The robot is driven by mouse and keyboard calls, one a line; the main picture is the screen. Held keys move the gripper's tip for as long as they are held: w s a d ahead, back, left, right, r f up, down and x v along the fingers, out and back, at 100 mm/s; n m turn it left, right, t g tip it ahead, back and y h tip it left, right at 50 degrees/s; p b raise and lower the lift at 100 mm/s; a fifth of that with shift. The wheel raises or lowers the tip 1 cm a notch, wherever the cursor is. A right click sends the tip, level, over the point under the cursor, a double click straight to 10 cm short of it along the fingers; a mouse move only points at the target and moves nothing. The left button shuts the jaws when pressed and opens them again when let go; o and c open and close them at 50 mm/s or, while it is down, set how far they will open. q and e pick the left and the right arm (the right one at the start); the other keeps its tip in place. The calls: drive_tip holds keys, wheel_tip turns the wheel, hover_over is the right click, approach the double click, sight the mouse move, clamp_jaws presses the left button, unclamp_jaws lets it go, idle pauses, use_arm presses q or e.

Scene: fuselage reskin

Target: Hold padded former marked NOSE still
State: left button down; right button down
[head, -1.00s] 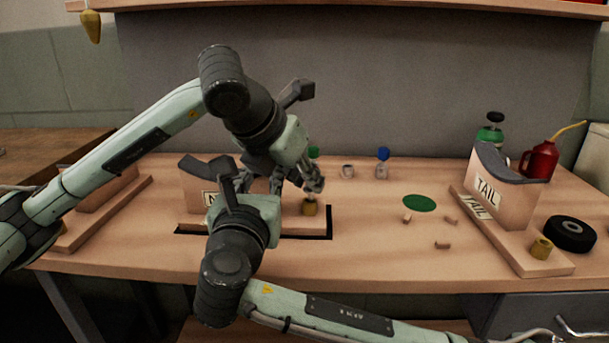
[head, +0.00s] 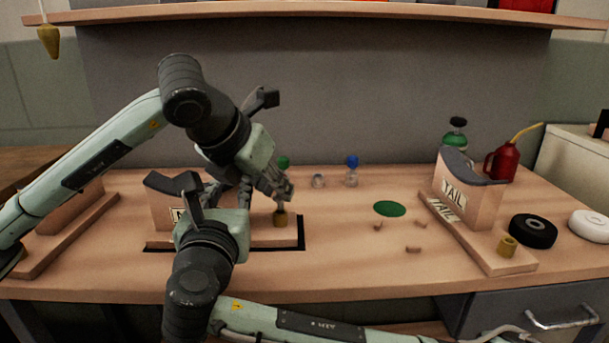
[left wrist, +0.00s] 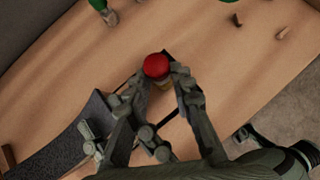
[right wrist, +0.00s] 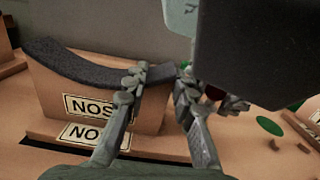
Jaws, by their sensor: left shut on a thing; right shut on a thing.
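The padded former marked NOSE (head: 162,208) stands upright on its wooden base (head: 160,244) at the left of the bench. Its dark curved pad and label show in the right wrist view (right wrist: 60,90). My right gripper (right wrist: 155,82) is shut on the right end of this former; in the head view its own wrist hides much of it. My left gripper (head: 281,190) is shut on a red-topped piece (left wrist: 156,66) just above the brass bushing (head: 280,219) on the base. Whether the piece touches the bushing I cannot tell.
The TAIL former (head: 475,195) stands on its base at the right, with a black tape roll (head: 533,231) and red oil can (head: 503,162) near. A green disc (head: 390,208) and small wooden bits lie mid-bench. A blue-topped piece (head: 352,170) stands behind.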

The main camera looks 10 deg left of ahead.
use_arm(q)
drive_tip(key=shift+a+r, duration=0.1)
drive_tip(key=shift+r, duration=0.35)
drive_tip(key=shift+f, duration=0.95)
idle(1.1)
drive_tip(key=shift+r, duration=0.1)
drive_tip(key=shift+r, duration=0.35)
drive_tip(key=shift+f, duration=0.35)
idle(1.6)
drive_tip(key=shift+r, duration=0.35)
drive_tip(key=shift+f, duration=0.3)
idle(1.8)
drive_tip(key=shift+r, duration=0.3)
